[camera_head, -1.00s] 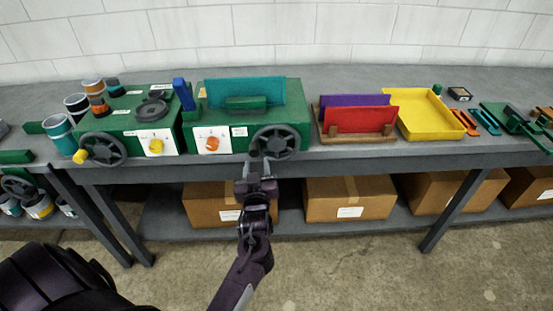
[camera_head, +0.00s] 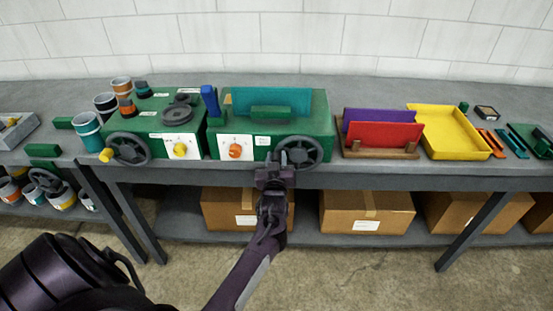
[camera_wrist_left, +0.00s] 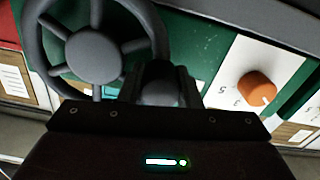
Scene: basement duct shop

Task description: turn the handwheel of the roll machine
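Two green machines stand side by side on the bench, each with a dark spoked handwheel on its front. My left gripper (camera_head: 275,165) is at the lower left rim of the right machine's (camera_head: 325,115) handwheel (camera_head: 300,153). In the left wrist view the handwheel (camera_wrist_left: 93,52) fills the upper left. The dark fingers (camera_wrist_left: 160,82) flank a grey rounded handle (camera_wrist_left: 159,92) beside the rim and appear closed on it. The far side of the handle is hidden. The left machine's handwheel (camera_head: 128,149) has a yellow knob (camera_head: 106,155). My right gripper is not in view.
An orange dial (camera_head: 235,151) is left of my gripper; it also shows in the left wrist view (camera_wrist_left: 257,89). A wooden rack (camera_head: 380,152) with purple and red panels and a yellow tray (camera_head: 455,150) stand to the right. Cardboard boxes (camera_head: 367,212) sit on the shelf below.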

